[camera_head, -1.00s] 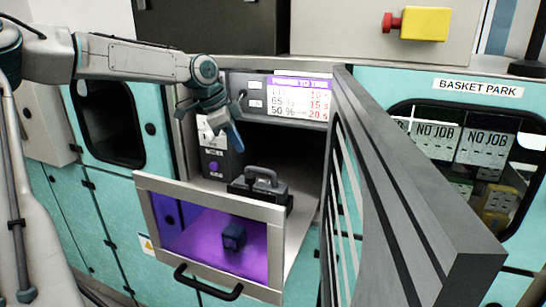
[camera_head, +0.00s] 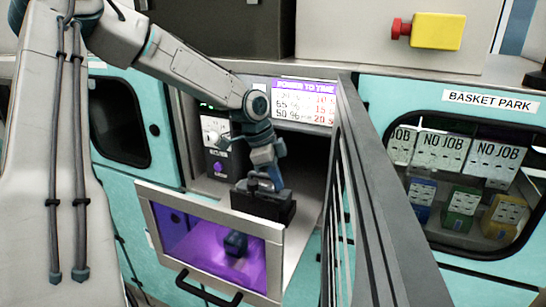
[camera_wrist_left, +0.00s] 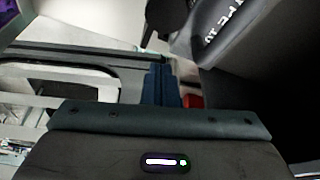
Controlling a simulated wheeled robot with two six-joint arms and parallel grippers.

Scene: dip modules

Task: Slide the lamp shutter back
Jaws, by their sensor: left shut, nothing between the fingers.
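A black block with a grey loop handle (camera_head: 262,205), which looks like the lamp shutter, sits in the open bay behind the purple window. My left gripper (camera_head: 275,178) reaches down into the bay, its blue fingers shut and empty, at the handle and partly overlapping it. I cannot tell whether they touch. In the left wrist view the shut fingers (camera_wrist_left: 161,85) point at a pale surface, with a dark grey part bearing white letters (camera_wrist_left: 225,28) to their right. My right gripper is in neither view.
A purple-windowed front panel (camera_head: 215,240) with a black handle stands before the bay. A grey slatted door (camera_head: 375,190) stands open on the right. A control box with a purple knob (camera_head: 216,160) is at the bay's left. The basket park window (camera_head: 460,180) is farther right.

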